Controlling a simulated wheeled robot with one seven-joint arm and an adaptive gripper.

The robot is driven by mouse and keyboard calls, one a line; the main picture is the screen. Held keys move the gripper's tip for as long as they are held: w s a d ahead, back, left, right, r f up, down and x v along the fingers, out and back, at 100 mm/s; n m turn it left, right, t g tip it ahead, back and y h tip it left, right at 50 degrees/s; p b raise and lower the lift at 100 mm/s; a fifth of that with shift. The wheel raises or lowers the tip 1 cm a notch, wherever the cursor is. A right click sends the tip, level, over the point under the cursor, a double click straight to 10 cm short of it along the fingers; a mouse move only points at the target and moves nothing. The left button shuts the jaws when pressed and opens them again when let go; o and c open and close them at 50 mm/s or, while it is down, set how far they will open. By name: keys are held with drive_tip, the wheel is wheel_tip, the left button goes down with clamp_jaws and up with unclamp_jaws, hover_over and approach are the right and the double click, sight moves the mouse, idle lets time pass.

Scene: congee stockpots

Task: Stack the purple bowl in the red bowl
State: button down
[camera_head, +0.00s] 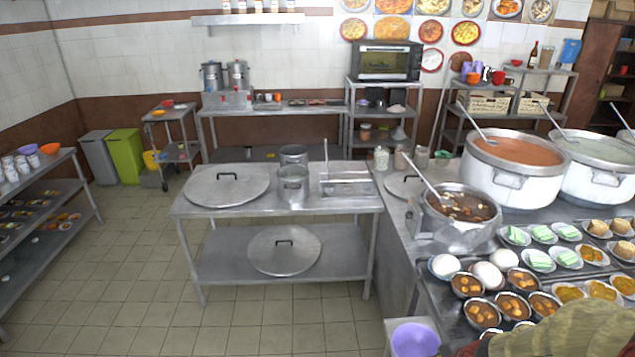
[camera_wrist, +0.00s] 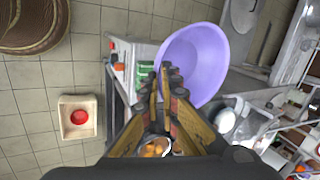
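The purple bowl (camera_wrist: 200,62) looks large and close in the wrist view, tilted, with its rim at my fingertips. My gripper (camera_wrist: 170,75) has its two fingers nearly together and appears shut on that rim. In the head view the purple bowl (camera_head: 415,341) is at the bottom edge, partly cut off, left of the counter's front end. A red bowl (camera_wrist: 80,117) sits in a small pale square crate (camera_wrist: 64,130) at the left of the wrist view, well below and apart from my gripper. Another red bowl (camera_head: 167,103) stands on the far trolley in the head view.
A steel counter at the right holds several small food bowls (camera_head: 483,313), eggs and large stockpots (camera_head: 515,165). A steel table (camera_head: 325,205) with lids and pots stands at the centre. Tiled floor (camera_head: 130,260) is open at the left. A round brown object (camera_wrist: 35,25) is in the wrist view's corner.

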sight(396, 340)
drive_tip(key=w+n, duration=0.1)
drive_tip(key=w+a+r+n+y, duration=0.1)
drive_tip(key=w, duration=0.1)
drive_tip(key=w+r+n, duration=0.1)
drive_tip(key=n, duration=0.1)
drive_tip(key=shift+w+a+g+y, duration=0.15)
drive_tip(key=shift+a+g+y, duration=0.15)
drive_tip(key=shift+a+g, duration=0.1)
drive_tip(key=w+a+n, duration=0.1)
drive_tip(key=n, duration=0.1)
drive_tip(key=w+a+f+n+g+y, duration=0.1)
drive_tip(key=w+n, duration=0.1)
drive_tip(key=w+a+f+n+g+b, duration=0.1)
drive_tip(key=n, duration=0.1)
drive_tip(key=shift+w+y, duration=0.15)
drive_tip(key=shift+y, duration=0.25)
drive_tip(key=w+a+f+n+g+b, duration=0.2)
drive_tip(key=a+f+n, duration=0.3)
drive_tip(key=f, duration=0.6)
drive_tip(key=shift+w+y, duration=0.3)
